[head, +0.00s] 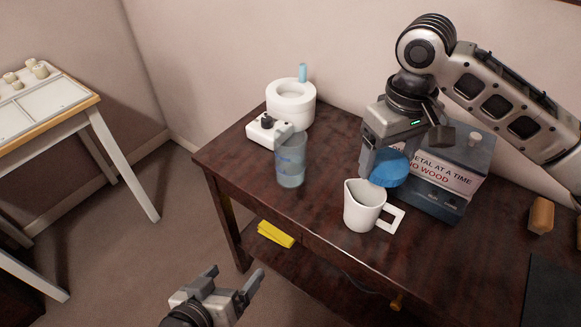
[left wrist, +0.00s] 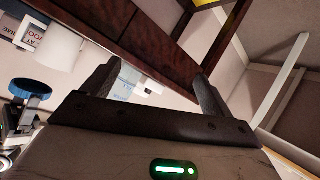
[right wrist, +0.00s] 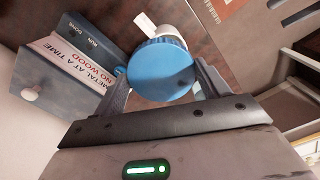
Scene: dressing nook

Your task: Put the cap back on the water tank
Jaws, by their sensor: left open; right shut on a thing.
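The blue round cap (head: 390,168) is held in my right gripper (head: 376,160), above and just behind the white jug. In the right wrist view the cap (right wrist: 160,70) sits between the two fingers, its ridged edge toward them. The water tank (head: 291,162), a clear bluish cylinder, stands upright on the dark table, left of the jug and apart from the cap. Its top has no cap on it. My left gripper (head: 236,281) is open and empty, in front of the table and away from everything on it.
A white jug (head: 362,208) with a square handle stands under the cap. A grey-blue box (head: 440,180) with a lettered label is close to its right. A white round device (head: 291,104) with a control base stands behind the tank. A brown block (head: 541,214) lies at right.

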